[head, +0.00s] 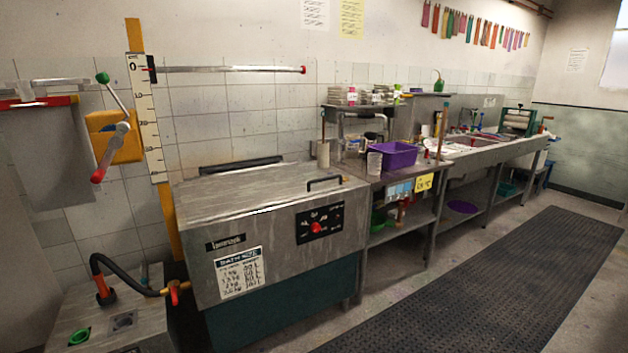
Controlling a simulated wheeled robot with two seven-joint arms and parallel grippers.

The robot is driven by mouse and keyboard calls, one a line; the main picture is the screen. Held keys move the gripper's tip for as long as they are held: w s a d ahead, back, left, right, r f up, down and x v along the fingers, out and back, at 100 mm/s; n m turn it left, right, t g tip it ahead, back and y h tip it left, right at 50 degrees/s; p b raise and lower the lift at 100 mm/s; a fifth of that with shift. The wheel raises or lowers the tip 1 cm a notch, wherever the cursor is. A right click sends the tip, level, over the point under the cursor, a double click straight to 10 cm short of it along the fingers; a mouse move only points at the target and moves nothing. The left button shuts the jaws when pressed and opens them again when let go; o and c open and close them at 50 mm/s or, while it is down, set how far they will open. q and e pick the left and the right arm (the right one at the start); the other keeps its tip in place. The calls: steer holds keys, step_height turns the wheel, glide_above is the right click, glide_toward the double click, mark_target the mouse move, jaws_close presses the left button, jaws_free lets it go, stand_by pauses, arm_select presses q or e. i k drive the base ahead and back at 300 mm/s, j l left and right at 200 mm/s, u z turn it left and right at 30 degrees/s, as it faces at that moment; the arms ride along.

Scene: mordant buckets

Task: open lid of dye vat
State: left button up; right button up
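The dye vat (285,237) is a large grey metal box with a teal lower body, left of centre in the head view. Its flat, streaked lid (250,194) lies shut on top. A dark bar handle (324,180) stands on the lid near its right end. The front carries a black panel with a red knob (316,227) and a white bath-size chart (239,272). Neither of my grippers shows in the head view.
A steel bench with a purple tub (394,155) adjoins the vat on the right. A lower metal unit with a black hose (121,271) stands at the front left. A wall-mounted crank (112,140) hangs behind. The dark floor mat (510,275) is clear.

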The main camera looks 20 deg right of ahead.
mark_target(224, 190)
steer(key=i+l+z, duration=0.2)
steer(key=i+z, duration=0.95)
steer(key=i+j, duration=0.05)
steer(key=i, duration=0.05)
